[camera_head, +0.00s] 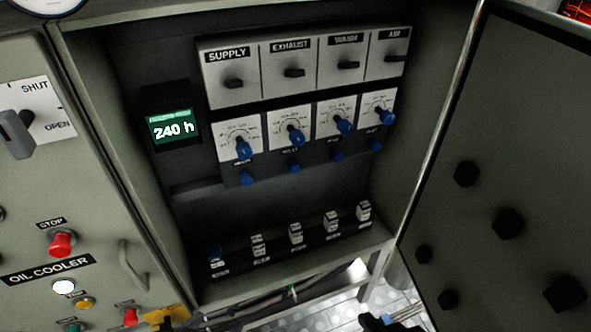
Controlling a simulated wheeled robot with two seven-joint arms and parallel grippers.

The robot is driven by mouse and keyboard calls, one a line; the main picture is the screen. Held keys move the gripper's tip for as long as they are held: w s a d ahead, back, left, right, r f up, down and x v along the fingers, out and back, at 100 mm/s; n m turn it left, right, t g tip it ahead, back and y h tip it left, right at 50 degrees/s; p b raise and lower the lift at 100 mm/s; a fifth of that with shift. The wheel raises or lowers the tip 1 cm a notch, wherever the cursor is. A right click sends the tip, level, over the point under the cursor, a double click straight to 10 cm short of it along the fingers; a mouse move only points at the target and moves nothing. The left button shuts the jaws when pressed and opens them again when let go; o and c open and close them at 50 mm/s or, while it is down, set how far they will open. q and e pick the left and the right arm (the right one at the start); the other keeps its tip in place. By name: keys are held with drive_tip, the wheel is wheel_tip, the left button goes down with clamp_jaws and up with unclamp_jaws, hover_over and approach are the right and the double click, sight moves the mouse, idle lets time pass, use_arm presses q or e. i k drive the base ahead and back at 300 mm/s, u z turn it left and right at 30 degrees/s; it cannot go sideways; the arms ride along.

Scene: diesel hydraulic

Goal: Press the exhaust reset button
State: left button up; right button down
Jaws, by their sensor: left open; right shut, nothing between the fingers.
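The exhaust reset button appears to be the small blue button (293,166) in the second column, below the exhaust dial with its blue knob (297,138). Its label is too small to read surely. The EXHAUST label and black switch (294,72) are above it on the white panel. My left gripper (178,322) shows only as dark tips at the bottom edge, open and well below the button. My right gripper (377,320) is at the bottom edge, right of centre, shut and empty. Neither touches the panel.
Similar blue buttons sit beside it under supply (246,178), wash (337,155) and air (376,145). A row of switches (296,234) lies below. The open cabinet door (500,170) stands right; the oil cooler panel (60,200) is left. The cabinet front is clear.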

sight(294, 167)
drive_tip(key=k, duration=0.5)
drive_tip(key=u, duration=1.25)
drive_tip(key=i, duration=0.65)
drive_tip(key=z, duration=0.7)
